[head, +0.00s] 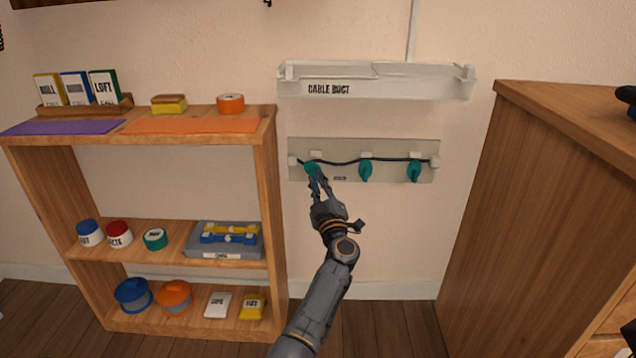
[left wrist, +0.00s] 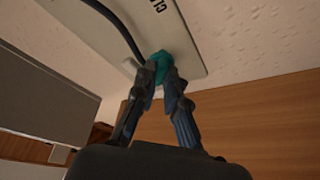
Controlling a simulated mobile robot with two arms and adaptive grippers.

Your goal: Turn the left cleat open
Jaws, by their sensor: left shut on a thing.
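A pale panel (head: 341,176) on the wall carries three teal cleats in a row with a dark cable running across them. The left cleat (head: 310,167) is partly hidden by my left gripper (head: 316,178). The middle cleat (head: 366,170) and right cleat (head: 414,171) hang pointing down. My left gripper is shut on the left cleat; in the left wrist view its fingers (left wrist: 162,80) are on either side of the teal cleat (left wrist: 161,58), below the dark cable (left wrist: 120,28).
A white cable duct (head: 400,88) is mounted above the panel. A wooden shelf (head: 265,150) with boxes, tapes and tubs stands left. A wooden cabinet (head: 540,200) stands right. The wall below the panel is bare.

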